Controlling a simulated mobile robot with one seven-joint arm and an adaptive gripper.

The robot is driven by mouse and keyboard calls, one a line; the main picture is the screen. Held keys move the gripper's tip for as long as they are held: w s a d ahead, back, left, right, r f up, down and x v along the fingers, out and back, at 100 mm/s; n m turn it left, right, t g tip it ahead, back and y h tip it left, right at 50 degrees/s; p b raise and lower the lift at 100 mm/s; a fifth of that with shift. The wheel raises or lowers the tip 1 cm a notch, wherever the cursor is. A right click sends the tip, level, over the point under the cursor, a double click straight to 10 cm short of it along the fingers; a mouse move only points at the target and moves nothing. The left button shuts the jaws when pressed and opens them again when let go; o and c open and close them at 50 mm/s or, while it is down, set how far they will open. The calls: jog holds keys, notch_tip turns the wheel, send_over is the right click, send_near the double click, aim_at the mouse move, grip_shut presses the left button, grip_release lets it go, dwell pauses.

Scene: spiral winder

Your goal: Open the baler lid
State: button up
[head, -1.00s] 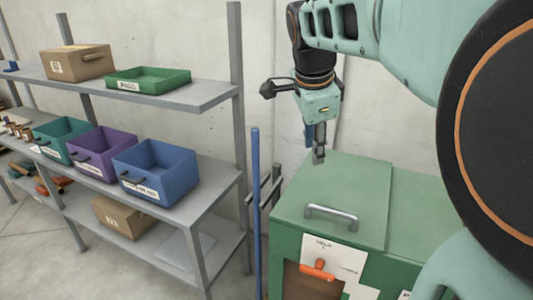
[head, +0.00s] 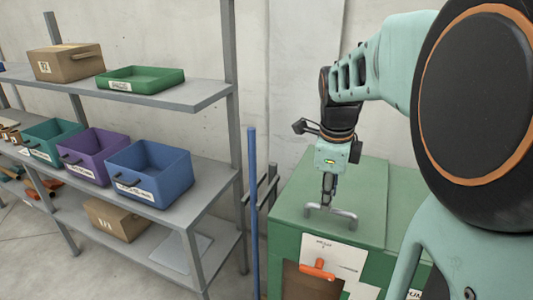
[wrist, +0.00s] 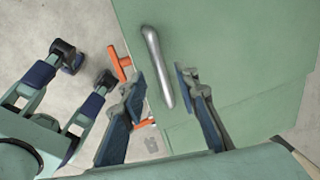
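The green baler's lid (head: 365,190) is down flat on top of the machine. Its grey bar handle (head: 346,214) stands near the front edge. My gripper (head: 327,202) points down at the handle and hides part of it. In the wrist view the gripper (wrist: 162,84) is open, with one dark finger on each side of the metal handle (wrist: 153,55). The handle runs through the gap, and I see space between it and the fingers. I cannot tell how far the fingertips reach down past the bar. The lid also shows in the wrist view (wrist: 225,50).
An orange latch handle (head: 318,269) sits on the baler's front below the lid. A blue pole (head: 252,210) stands left of the baler. Farther left is a grey shelf (head: 205,95) with several bins, among them a blue bin (head: 150,173). A concrete wall is behind.

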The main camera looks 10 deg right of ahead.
jog(key=shift+w+d+f, duration=0.1)
jog(key=shift+w+f, duration=0.05)
jog(key=shift+f, duration=0.65)
jog(key=shift+w+d+f, duration=0.1)
jog(key=shift+f, duration=0.65)
grip_shut()
